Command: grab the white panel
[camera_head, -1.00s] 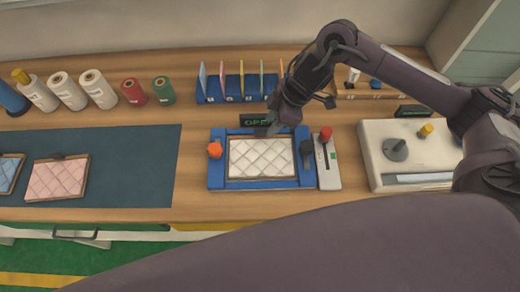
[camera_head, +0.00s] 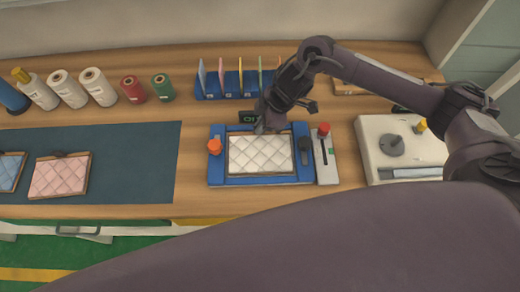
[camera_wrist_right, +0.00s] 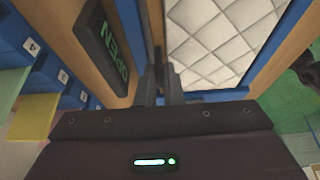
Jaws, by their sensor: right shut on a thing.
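The white panel (camera_head: 261,155) is a quilted pad in a thin wooden frame. It lies in a blue fixture (camera_head: 217,178) on the workbench, and it also shows in the right wrist view (camera_wrist_right: 222,40). My right gripper (camera_head: 262,129) reaches down to the middle of the panel's far edge. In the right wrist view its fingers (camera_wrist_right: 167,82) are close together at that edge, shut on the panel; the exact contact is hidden. My left gripper is not in view.
An orange knob (camera_head: 214,146) and a dark clamp (camera_head: 304,145) flank the panel. A red-topped lever box (camera_head: 325,160) stands right of the fixture. An "OPEN" sign (camera_wrist_right: 102,40) and a blue card rack (camera_head: 233,86) are behind. A pink panel (camera_head: 60,177) lies on the dark mat (camera_head: 130,160).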

